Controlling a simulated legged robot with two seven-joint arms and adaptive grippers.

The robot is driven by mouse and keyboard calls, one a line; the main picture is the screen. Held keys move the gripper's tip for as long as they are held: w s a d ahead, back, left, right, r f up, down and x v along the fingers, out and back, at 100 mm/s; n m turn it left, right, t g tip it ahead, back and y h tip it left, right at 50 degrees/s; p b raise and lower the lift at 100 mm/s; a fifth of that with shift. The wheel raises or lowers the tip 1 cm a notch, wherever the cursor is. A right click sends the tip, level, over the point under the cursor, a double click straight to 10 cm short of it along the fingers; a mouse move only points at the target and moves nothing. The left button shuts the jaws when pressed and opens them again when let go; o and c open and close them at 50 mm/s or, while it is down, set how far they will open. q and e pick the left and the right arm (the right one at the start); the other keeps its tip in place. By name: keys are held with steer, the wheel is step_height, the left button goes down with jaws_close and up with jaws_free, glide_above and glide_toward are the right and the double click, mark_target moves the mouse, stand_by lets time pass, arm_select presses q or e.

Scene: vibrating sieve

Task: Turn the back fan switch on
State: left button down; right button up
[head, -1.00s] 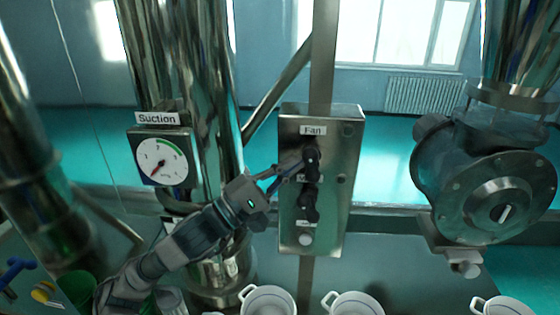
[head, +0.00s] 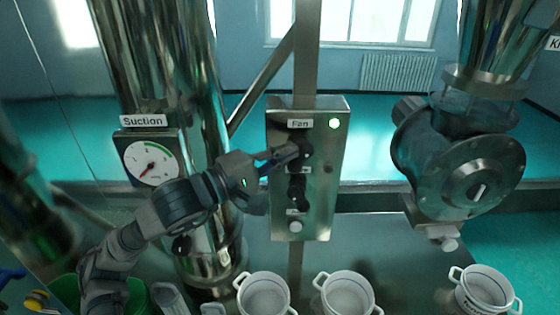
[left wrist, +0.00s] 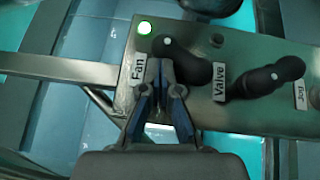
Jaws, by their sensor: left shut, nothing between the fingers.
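A steel control panel (head: 320,190) stands on a post in the middle of the head view. Its black Fan switch (head: 306,149) is the top one, under the "Fan" label, and it also shows in the left wrist view (left wrist: 190,63). My right gripper is out of view.
A black Valve switch (head: 299,190) and a pale button (head: 296,227) sit below on the panel. A Suction gauge (head: 151,158) and steel pipe stand at left, a round steel valve housing (head: 470,170) at right. White pots (head: 347,292) line the front.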

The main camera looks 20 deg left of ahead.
arm_select(q)
steer(key=shift+w+d+r+m+g+y+b, duration=0.15)
steer(key=shift+w+r+m+g+y+b, duration=0.1)
steer(key=shift+r, duration=0.2)
steer(key=shift+w+d+r+m+g+y+b, duration=0.15)
steer(key=shift+r+g, duration=0.1)
steer(key=shift+r, duration=0.15)
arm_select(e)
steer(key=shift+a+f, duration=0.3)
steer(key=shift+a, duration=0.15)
arm_select(q)
steer(key=shift+a, duration=0.1)
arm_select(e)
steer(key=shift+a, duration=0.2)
